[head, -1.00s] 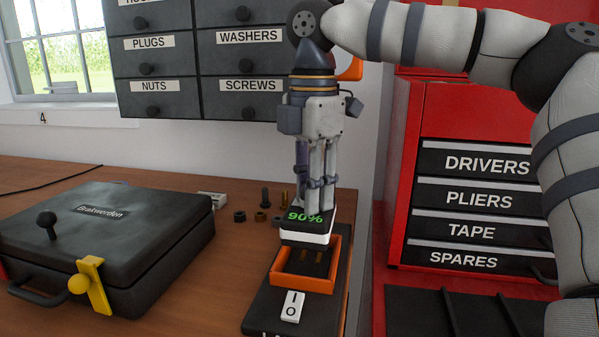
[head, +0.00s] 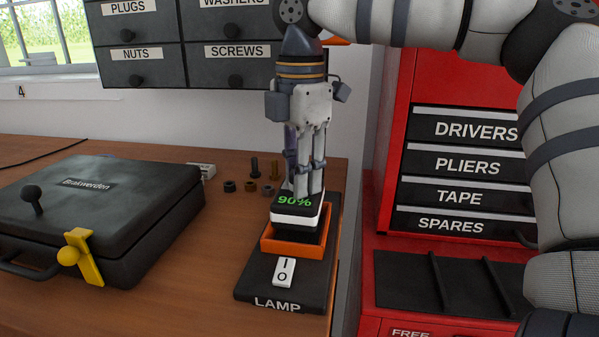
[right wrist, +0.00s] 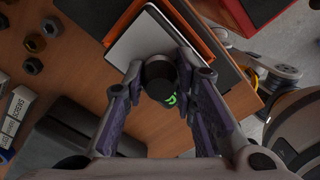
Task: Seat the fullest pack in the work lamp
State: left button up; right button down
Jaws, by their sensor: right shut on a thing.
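The pack (head: 297,205) is black with a white band and a green "90%" on its top. My right gripper (head: 305,190) points down and is shut on it from above. The work lamp base (head: 288,297) is a black slab marked "LAMP", with a white rocker switch (head: 284,271) and an orange-rimmed socket (head: 283,249). The pack's dark lower part is at the orange rim, upright; how deep it sits is hidden. In the right wrist view, the fingers (right wrist: 162,92) flank a dark round part, with green digits partly showing. My left gripper is not in view.
A closed black case (head: 95,215) with a yellow latch (head: 82,257) lies on the bench at left. Several nuts and bolts (head: 250,186) stand behind the lamp. The red tool cabinet (head: 390,215) is close at right. Bench between case and lamp is clear.

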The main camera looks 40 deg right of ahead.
jog(key=shift+f, duration=0.15)
dwell(0.4)
jog(key=shift+f, duration=1.15)
jog(key=shift+f, duration=0.4)
dwell(0.5)
jog(key=c, duration=0.7)
grip_release()
jog(key=shift+r, duration=4.5)
